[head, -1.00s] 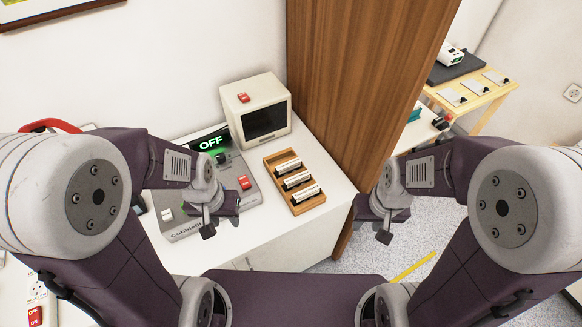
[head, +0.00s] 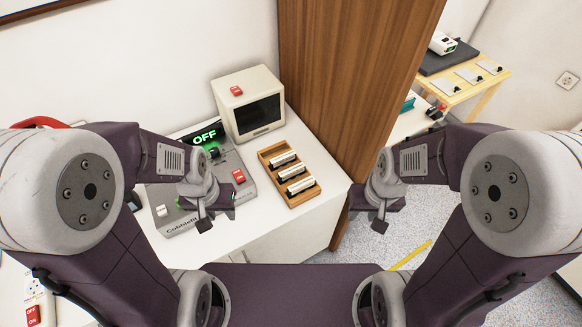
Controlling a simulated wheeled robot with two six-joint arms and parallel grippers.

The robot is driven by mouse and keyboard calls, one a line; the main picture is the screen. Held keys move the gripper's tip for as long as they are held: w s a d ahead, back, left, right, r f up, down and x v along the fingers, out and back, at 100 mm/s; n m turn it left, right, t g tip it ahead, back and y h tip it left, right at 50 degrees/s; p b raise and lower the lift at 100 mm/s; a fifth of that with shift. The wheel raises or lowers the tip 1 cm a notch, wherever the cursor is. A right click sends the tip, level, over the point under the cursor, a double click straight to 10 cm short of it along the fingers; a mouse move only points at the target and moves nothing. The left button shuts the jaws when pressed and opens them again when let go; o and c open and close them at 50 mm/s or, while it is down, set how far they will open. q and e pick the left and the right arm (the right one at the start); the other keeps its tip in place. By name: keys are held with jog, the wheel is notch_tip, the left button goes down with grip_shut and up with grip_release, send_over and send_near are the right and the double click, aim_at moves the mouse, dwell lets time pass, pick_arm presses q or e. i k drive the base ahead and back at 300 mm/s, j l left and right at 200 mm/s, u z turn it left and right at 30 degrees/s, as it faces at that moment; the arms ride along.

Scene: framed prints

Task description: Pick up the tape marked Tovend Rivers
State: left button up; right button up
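Several tapes with white labelled spines, such as the middle tape (head: 291,172), stand in a row in a wooden tray (head: 307,198) on the white counter. The label writing is too small to read, so I cannot tell which one is Tovend Rivers. My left gripper (head: 205,222) hangs over the front of the grey deck, left of the tray. My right gripper (head: 379,224) hangs past the counter's right side, right of the tray. Both are apart from the tapes and appear empty. Their fingers are too small and end-on to judge the opening.
A grey deck (head: 223,172) with red and white switches and a green OFF display (head: 204,136) sits left of the tray. A cream monitor (head: 250,103) stands behind. A tall wooden panel (head: 345,75) rises at right. Bare counter (head: 327,181) lies right of the tray.

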aim_at(296, 189)
jog(key=k+j+u, duration=0.1)
jog(key=u, duration=0.35)
jog(key=k+j+u, duration=0.2)
jog(key=u, duration=0.2)
